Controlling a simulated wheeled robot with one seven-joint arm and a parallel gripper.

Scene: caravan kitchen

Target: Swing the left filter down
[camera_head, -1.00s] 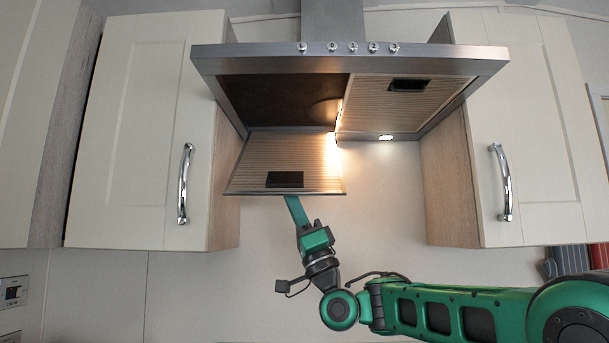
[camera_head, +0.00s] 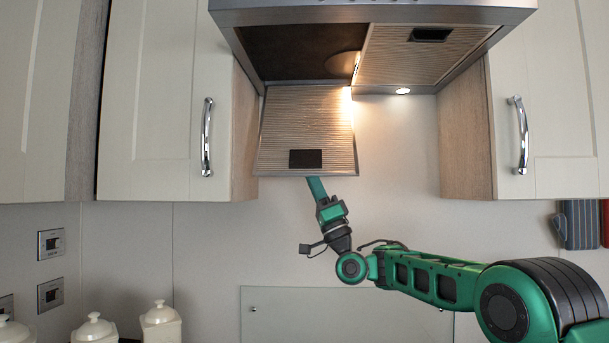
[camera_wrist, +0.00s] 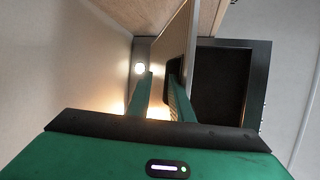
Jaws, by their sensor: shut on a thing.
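The left filter (camera_head: 306,122) is a ribbed panel with a dark rectangular latch (camera_head: 305,158). It hangs steeply down below the left half of the range hood (camera_head: 480,20), whose left opening above it is dark and bare. My gripper (camera_head: 315,184) is at the filter's lower edge from below. In the wrist view the filter (camera_wrist: 176,40) shows nearly edge-on, and my two green fingers (camera_wrist: 158,96) stand on either side of its edge. My gripper is shut on the filter; the exact contact is partly hidden.
The right filter (camera_head: 425,55) lies flat in the hood. A cabinet with a chrome handle stands on each side: left cabinet (camera_head: 150,100), right cabinet (camera_head: 550,100). White lidded jars (camera_head: 160,322) stand at the lower left. The wall below the hood is clear around my arm.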

